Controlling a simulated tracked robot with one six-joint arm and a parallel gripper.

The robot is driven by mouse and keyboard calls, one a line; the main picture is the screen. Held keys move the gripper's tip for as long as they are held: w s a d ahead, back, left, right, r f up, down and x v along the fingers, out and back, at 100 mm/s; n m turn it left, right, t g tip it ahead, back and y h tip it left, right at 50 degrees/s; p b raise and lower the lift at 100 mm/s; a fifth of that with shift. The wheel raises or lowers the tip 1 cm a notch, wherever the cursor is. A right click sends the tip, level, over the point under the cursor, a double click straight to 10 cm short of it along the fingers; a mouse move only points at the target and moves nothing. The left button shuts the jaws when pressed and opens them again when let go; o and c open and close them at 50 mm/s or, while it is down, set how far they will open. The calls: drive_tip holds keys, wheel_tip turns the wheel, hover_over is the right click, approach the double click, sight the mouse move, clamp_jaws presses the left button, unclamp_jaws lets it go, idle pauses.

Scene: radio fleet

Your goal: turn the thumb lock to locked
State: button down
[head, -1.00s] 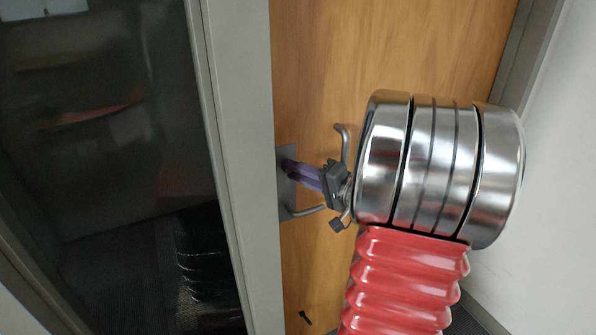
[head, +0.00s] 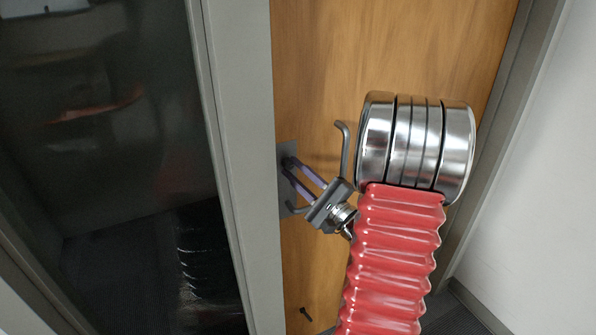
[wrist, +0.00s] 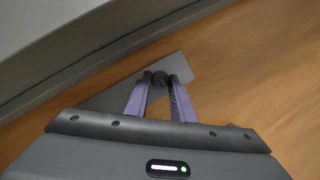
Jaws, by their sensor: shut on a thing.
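The thumb lock (wrist: 160,78) is a small dark knob on a grey metal plate (wrist: 185,66) on the wooden door. In the wrist view my gripper (wrist: 161,80) has its two purple fingers shut on the knob, one on each side. In the head view my gripper (head: 289,166) reaches the upper part of the plate (head: 284,158), and its fingers hide the knob. The wrist is tilted in both views. I cannot tell the lock's exact position.
A grey lever handle (head: 345,150) sticks out from the door (head: 400,45) beside my gripper. The grey door frame (head: 235,150) runs close on the left, with dark glass beyond it. A white wall (head: 540,190) stands on the right. A small dark doorstop (head: 306,313) is low on the door.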

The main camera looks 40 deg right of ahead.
drive_tip(key=shift+a+f+m+h, duration=0.15)
drive_tip(key=shift+f+m+h, duration=0.15)
drive_tip(key=shift+m+h, duration=0.55)
drive_tip(key=shift+m+y, duration=0.25)
drive_tip(key=shift+m, duration=0.2)
drive_tip(key=c, duration=1.8)
unclamp_jaws()
drive_tip(key=shift+o, duration=1.4)
drive_tip(key=shift+r, duration=0.15)
drive_tip(key=shift+s, duration=0.1)
drive_tip(key=v, duration=1.3)
drive_tip(key=shift+s+f, duration=0.2)
drive_tip(key=shift+f, duration=0.25)
